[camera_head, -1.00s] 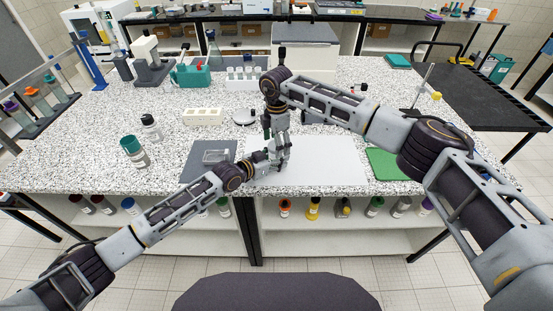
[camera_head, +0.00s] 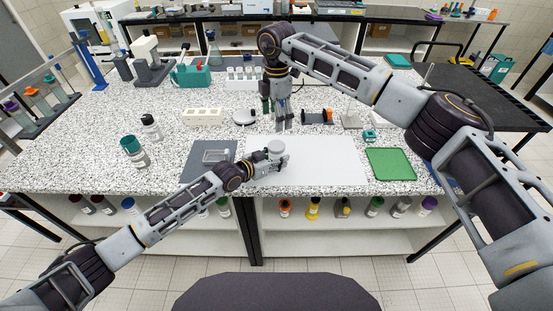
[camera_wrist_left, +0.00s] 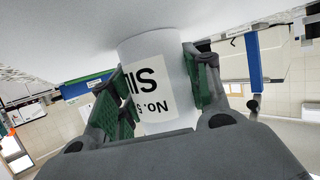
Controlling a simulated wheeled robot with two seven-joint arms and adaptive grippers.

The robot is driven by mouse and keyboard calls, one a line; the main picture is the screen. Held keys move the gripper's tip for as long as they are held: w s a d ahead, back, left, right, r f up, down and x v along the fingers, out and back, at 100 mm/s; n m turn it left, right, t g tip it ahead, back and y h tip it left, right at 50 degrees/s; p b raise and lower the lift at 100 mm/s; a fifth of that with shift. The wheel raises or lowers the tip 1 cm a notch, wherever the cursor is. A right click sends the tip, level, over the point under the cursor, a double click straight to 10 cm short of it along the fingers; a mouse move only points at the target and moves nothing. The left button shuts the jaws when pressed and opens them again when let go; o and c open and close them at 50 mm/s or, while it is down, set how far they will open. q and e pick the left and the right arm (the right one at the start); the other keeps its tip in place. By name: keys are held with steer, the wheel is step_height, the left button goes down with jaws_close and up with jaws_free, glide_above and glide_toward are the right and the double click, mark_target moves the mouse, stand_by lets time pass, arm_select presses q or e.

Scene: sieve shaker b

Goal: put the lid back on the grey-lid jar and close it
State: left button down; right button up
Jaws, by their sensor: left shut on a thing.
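The jar (camera_head: 276,154) stands upright over the white mat (camera_head: 325,160), with a round grey lid (camera_head: 276,146) on top of its mouth. Whether the lid is fully tightened cannot be told. My left gripper (camera_head: 279,160) is shut around the jar's body from the left. In the left wrist view, the white jar (camera_wrist_left: 157,85) with its printed label sits between the green finger pads; its lid cannot be made out there. My right gripper (camera_head: 284,127) points down behind and above the jar, fingers apart and empty, clear of the lid.
A dark grey mat with a clear tray (camera_head: 217,156) lies left of the jar. A green mat (camera_head: 391,164) lies at the right. The white mat's right part is clear.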

arm_select(q)
steer(key=c, duration=0.6)
jaws_free()
steer(key=shift+v, duration=6)
